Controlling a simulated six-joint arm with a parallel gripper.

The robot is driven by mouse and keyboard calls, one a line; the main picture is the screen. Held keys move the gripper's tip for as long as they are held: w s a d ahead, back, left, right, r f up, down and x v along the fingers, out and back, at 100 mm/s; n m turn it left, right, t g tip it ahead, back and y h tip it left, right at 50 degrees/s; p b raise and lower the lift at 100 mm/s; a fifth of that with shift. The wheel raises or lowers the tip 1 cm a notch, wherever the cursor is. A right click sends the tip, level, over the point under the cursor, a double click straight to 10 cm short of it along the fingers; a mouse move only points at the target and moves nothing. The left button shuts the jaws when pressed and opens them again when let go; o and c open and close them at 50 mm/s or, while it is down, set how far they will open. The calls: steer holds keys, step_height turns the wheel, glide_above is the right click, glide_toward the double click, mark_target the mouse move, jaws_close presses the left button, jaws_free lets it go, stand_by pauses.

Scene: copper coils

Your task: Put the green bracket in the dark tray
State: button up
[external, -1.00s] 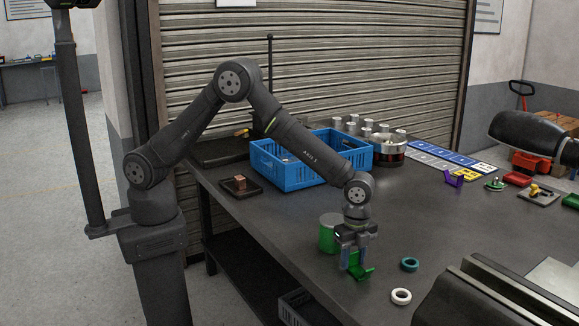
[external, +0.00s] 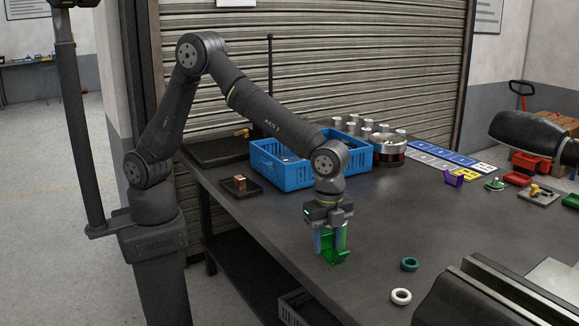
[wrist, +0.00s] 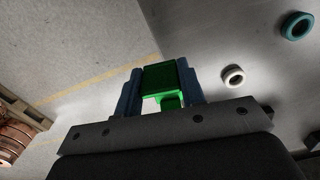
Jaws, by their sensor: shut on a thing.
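My gripper (external: 328,240) is shut on the green bracket (external: 336,257), and points down over the near left part of the table. In the wrist view the bracket (wrist: 160,78) sits between the two blue fingers. I cannot tell exactly how high it hangs above the table. A small dark tray (external: 256,189) lies left of the blue crate with a copper-coloured block on it. A larger dark tray (external: 205,156) lies at the back left corner with a small yellow piece on it. The gripper is in front and to the right of both trays.
A blue crate (external: 290,177) stands between my gripper and the back of the table. A teal ring (external: 410,259) and a white ring (external: 401,290) lie to the right. The table's left edge is close to the small tray.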

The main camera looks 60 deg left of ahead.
mark_target(326, 234)
steer(key=shift+s+r, duration=0.15)
steer(key=shift+s, duration=0.1)
step_height(326, 234, up, 5)
steer(key=w+a, duration=0.8)
steer(key=w, duration=0.2)
steer(key=w+a, duration=0.7)
steer(key=w, duration=0.4)
steer(key=w+a, duration=0.5)
steer(key=a, duration=0.5)
steer(key=w+a, duration=0.4)
steer(key=a, duration=0.6)
steer(key=w+a, duration=0.5)
steer(key=a, duration=0.6)
steer(key=s+a+n, duration=0.1)
steer(key=a, duration=2.4)
steer(key=s+a, duration=0.5)
steer(key=a, duration=0.4)
steer(key=s+a, duration=0.4)
steer(key=a, duration=0.5)
steer(key=s+a, duration=0.5)
steer(key=a, duration=0.4)
steer(key=f, duration=1)
steer(key=shift+w+a+f, duration=0.1)
steer(key=shift+a+f, duration=0.15)
steer(key=shift+f, duration=2.2)
